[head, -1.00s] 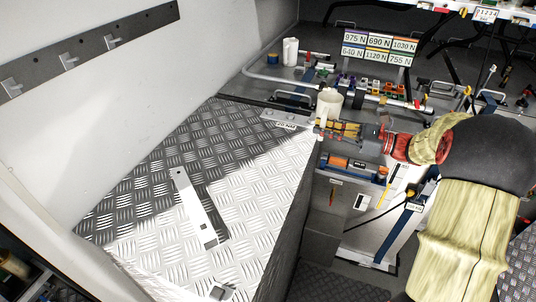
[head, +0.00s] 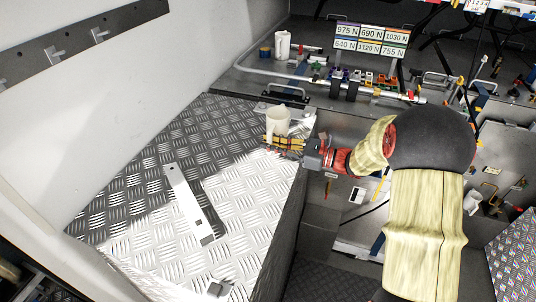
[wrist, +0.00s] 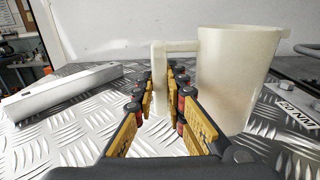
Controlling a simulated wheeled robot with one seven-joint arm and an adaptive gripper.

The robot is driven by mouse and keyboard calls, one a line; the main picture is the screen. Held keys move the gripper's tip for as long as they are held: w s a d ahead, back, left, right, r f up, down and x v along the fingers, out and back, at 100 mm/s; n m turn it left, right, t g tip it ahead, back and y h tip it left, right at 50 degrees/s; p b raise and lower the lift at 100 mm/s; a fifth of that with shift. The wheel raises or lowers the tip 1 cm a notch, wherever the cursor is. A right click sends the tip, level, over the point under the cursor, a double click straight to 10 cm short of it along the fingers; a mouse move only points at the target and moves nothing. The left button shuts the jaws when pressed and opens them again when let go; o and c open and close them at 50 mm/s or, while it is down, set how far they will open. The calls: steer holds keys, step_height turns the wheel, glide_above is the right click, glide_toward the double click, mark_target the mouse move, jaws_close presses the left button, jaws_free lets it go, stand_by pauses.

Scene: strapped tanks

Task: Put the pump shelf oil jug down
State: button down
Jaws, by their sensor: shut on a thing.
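The oil jug (head: 278,120) is a cream-white open-topped jug, upright over the far right part of the chequered metal box top (head: 185,140). My gripper (head: 272,146) is shut on its handle. In the wrist view the jug (wrist: 237,75) stands to the right of my gripper (wrist: 161,85), with its handle (wrist: 160,75) between the yellow finger pads. The jug's base is close to the tread plate; I cannot tell whether it touches.
A bare metal bar (head: 188,203) lies on the box top, left of the jug. A bracket with a label plate (wrist: 295,113) is right of the jug. A second white jug (head: 282,44) stands on the back shelf. The box top's middle is otherwise clear.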

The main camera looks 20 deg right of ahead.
mark_target(268, 154)
steer(key=shift+a+f, duration=0.2)
steer(key=shift+f, duration=0.05)
steer(key=shift+w+a+f+b, duration=0.1)
steer(key=shift+a+f+b, duration=0.05)
steer(key=shift+f, duration=0.7)
steer(key=shift+a+f+b, duration=0.1)
steer(key=shift+f+b, duration=0.05)
steer(key=shift+f, duration=0.7)
steer(key=shift+f, duration=0.2)
steer(key=c, duration=1.8)
jaws_free()
